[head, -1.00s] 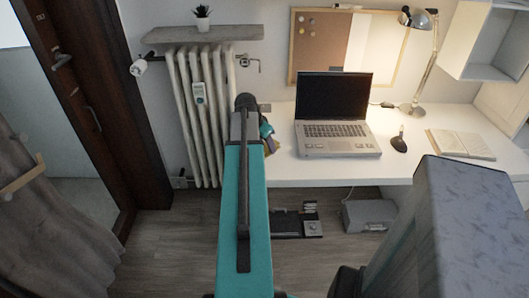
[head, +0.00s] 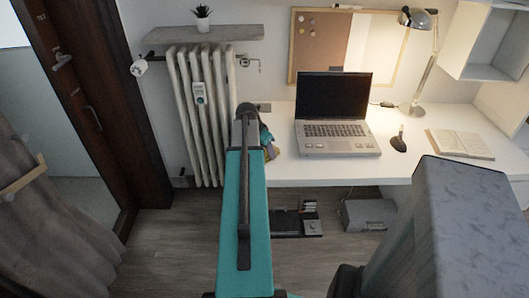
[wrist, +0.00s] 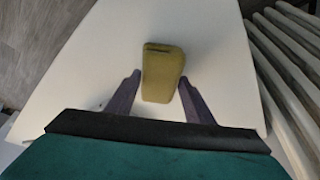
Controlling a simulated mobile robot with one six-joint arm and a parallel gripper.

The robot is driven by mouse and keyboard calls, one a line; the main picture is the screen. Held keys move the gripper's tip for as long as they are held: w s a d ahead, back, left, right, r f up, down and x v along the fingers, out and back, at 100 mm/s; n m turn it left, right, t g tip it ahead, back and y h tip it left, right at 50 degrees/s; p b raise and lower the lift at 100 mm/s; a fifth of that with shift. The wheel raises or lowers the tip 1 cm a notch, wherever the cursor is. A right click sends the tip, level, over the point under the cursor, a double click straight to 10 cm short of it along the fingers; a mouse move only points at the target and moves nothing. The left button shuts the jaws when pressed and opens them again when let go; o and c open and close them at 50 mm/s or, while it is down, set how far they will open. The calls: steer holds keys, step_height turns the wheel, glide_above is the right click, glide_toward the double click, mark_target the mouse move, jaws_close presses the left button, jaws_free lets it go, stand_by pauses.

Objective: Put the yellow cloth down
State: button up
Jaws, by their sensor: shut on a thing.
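The yellow cloth (wrist: 163,62) is a folded, olive-yellow block in the wrist view. My gripper (wrist: 160,80) is shut on it, with one dark purple finger on each side. The cloth is over the white desk top (wrist: 100,60); I cannot tell whether its underside touches the desk.
A radiator (head: 190,120) stands left of the desk. The desk front between cloth and laptop looks narrow but clear.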

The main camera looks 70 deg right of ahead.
steer(key=shift+f, duration=0.1)
steer(key=o, duration=1)
steer(key=shift+c, duration=0.2)
steer(key=b+v, duration=0.1)
steer(key=v, duration=1.1)
stand_by(0.3)
steer(key=shift+w, duration=0.1)
